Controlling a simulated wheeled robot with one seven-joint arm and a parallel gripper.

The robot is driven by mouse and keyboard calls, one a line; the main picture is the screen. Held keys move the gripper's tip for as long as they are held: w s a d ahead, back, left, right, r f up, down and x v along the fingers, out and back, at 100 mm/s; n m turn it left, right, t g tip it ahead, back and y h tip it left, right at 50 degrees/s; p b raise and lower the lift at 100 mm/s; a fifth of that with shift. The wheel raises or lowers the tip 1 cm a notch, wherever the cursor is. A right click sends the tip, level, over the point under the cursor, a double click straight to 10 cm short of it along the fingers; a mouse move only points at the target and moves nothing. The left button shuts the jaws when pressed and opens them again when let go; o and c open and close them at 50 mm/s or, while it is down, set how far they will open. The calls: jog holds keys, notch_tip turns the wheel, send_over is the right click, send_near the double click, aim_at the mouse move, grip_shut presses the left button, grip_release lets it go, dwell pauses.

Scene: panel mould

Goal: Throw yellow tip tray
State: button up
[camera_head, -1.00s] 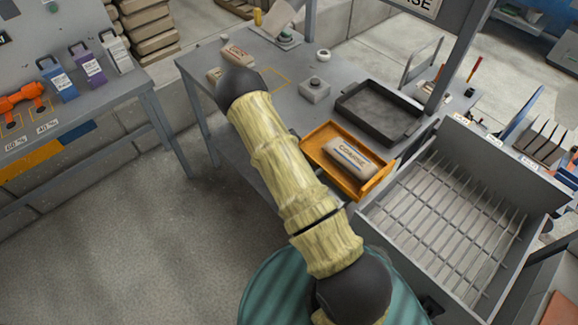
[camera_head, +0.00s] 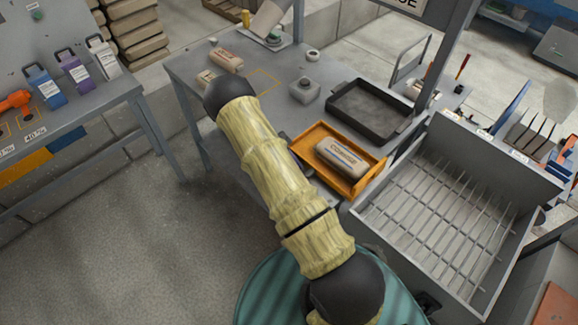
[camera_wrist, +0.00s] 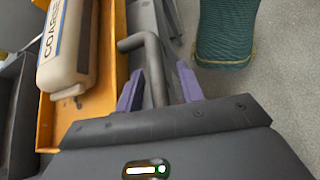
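The yellow-orange tip tray (camera_head: 370,181) sits at the near edge of the grey table, beside the grated bin. A beige bag marked COARSE (camera_head: 341,154) lies in it. In the wrist view the tray's rim (camera_wrist: 104,47) and the bag (camera_wrist: 68,50) show at the left. A bent grey lever (camera_wrist: 153,62) stands beside the tray. My gripper (camera_wrist: 158,88) has its purple fingers apart, one on either side of the lever, with a visible gap at the right finger. In the head view my arm hides the gripper and the lever.
A black tray (camera_head: 372,110) lies behind the yellow tray, with a grey button box (camera_head: 305,90) to its left. The grated bin (camera_head: 440,220) stands to the right. Two beige bags lie at the table's far left. Floor at the left is clear.

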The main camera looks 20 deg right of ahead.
jog(key=b+v, duration=0.2)
jog(key=v, duration=1.5)
jog(key=shift+w, duration=0.25)
dwell(0.4)
